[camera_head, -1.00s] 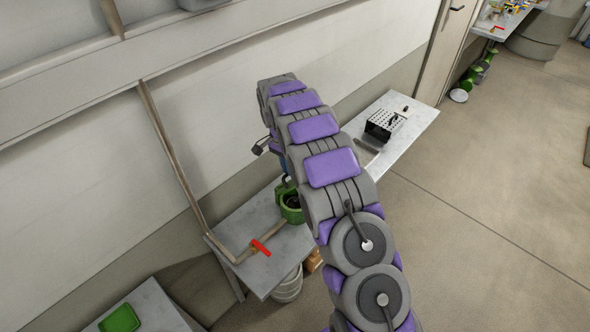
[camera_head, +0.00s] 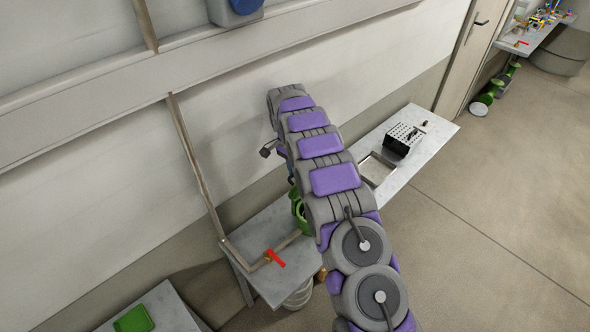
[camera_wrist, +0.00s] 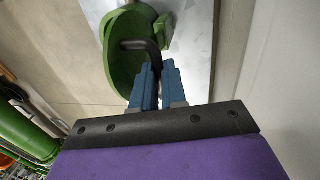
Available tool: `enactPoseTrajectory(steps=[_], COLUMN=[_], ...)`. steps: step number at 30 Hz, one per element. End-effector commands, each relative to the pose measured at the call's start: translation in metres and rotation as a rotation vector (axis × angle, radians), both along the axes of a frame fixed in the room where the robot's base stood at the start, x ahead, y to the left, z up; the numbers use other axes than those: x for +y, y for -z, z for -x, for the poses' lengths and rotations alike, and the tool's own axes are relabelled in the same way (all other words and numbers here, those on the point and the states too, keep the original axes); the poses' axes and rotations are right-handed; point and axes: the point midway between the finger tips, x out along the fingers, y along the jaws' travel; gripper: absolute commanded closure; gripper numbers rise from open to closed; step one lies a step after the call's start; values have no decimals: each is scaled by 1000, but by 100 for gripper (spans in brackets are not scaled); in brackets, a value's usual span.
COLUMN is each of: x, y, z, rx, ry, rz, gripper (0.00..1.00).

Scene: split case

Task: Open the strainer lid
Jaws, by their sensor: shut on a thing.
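The green strainer (camera_head: 304,222) stands at the right end of the near table, partly hidden by my arm. In the wrist view, a green round part that looks like the strainer lid (camera_wrist: 122,75) has a dark bent handle (camera_wrist: 138,45). My gripper (camera_wrist: 157,68) has its two blue fingers closed on the end of this handle. The lid appears tilted, but its exact angle and its hinge are hard to tell. In the head view my arm covers the fingers and their contact with the handle.
A pipe with a red valve handle (camera_head: 275,258) runs along the near table (camera_head: 262,231). Behind my arm, a bench (camera_head: 427,146) holds a metal frame (camera_head: 377,169) and a black perforated box (camera_head: 403,138). The wall is close on the left; open floor lies right.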

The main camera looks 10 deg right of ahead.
Motion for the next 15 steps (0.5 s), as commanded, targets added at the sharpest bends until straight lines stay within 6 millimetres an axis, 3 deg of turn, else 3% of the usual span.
enactPoseTrajectory(steps=[7, 8, 15], x=[0, 0, 0], y=[6, 6, 2], z=[3, 3, 3], rx=[14, 14, 4], ry=[1, 1, 0], rz=[0, 0, 0], gripper=[100, 86, 63])
